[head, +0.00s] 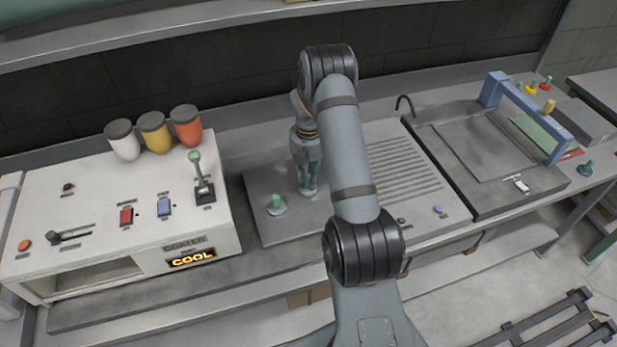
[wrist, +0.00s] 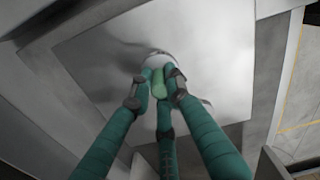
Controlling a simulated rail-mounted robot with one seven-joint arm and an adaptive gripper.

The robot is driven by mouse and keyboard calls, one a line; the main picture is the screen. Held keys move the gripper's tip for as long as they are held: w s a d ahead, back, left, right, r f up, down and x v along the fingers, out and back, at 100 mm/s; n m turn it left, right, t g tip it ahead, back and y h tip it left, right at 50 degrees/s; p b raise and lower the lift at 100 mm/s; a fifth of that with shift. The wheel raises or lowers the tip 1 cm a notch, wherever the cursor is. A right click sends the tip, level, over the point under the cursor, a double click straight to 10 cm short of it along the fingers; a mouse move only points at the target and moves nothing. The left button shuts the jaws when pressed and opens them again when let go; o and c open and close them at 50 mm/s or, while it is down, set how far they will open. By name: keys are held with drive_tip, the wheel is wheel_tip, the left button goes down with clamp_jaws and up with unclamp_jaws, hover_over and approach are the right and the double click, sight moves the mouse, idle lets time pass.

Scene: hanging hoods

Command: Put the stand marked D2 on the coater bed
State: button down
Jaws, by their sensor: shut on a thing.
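My gripper (head: 308,172) is low over the grey metal plate (head: 258,185) in the middle of the bench. Its green fingers are shut on a small stand (wrist: 158,84), which has a green knob and a pale round base; the base is at or just above the plate, and I cannot tell whether it touches. A second stand (head: 277,206) with a green knob and white base is on the plate to the left of my gripper. A third similar stand (head: 587,168) is at the far right. No D2 mark is legible. Which surface is the coater bed is not clear.
A white console (head: 110,200) with switches, a lever and a lit "COOL" sign (head: 192,259) stands at left, with three capped containers (head: 156,135) behind. A ribbed drainboard (head: 400,165) and a dark flat bed (head: 485,150) with a blue gantry (head: 530,112) lie to the right.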

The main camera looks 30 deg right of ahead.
sight(309, 176)
drive_tip(key=shift+f, duration=0.15)
drive_tip(key=shift+f, duration=0.1)
drive_tip(key=shift+f, duration=0.15)
drive_tip(key=c, duration=1.7)
unclamp_jaws()
drive_tip(key=shift+o, duration=0.2)
wheel_tip(309, 176, up, 12)
drive_tip(key=b, duration=0.2)
drive_tip(key=shift+r, duration=0.25)
drive_tip(key=shift+f, duration=0.1)
